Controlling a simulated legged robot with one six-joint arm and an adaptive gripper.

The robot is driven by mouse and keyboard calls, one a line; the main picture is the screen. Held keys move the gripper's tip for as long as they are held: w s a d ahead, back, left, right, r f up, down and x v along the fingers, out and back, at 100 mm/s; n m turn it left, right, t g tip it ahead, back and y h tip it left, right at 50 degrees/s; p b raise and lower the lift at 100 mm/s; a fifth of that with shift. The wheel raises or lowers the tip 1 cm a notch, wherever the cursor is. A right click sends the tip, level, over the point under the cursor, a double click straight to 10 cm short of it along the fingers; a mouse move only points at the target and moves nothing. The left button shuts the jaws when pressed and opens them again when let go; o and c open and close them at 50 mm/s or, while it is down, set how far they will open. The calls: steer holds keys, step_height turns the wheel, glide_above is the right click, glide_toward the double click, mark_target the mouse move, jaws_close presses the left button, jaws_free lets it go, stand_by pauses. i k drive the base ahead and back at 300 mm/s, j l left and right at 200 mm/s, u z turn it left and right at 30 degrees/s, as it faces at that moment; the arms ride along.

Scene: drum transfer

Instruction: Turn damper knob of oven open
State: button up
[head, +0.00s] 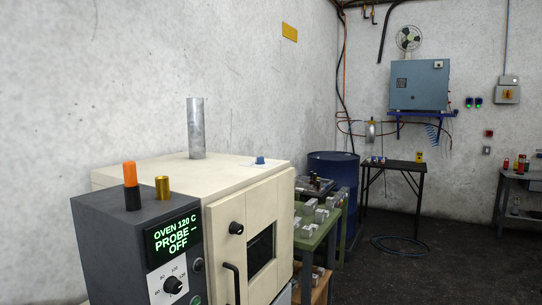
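The cream oven (222,182) stands at the front left. Its grey control box (120,235) has a lit display (172,235) reading "OVEN 120 C PROBE-- OFF" and a black dial (173,285) below. A small blue knob (260,160) sits on the oven's top, near its right edge, beside a small pale label. A black round knob (236,228) is on the front, above a black door handle (231,281). I cannot tell for sure which is the damper knob, nor its setting. A metal pipe (196,128) rises from the oven top. My gripper is not in view.
An orange-and-black cylinder (131,185) and a brass cylinder (162,188) stand on the control box. A green table (313,232) with metal parts and a blue drum (334,168) stand right of the oven. Dark floor (405,270) is open on the right; a hose coil (400,244) lies there.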

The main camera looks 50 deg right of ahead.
mark_target(259, 160)
steer(key=i+l, duration=0.1)
steer(key=l, duration=0.3)
steer(key=i+l, duration=0.1)
steer(key=l, duration=0.3)
steer(key=i+l, duration=0.1)
steer(key=l, duration=0.7)
steer(key=i+l, duration=0.15)
steer(key=l, duration=0.25)
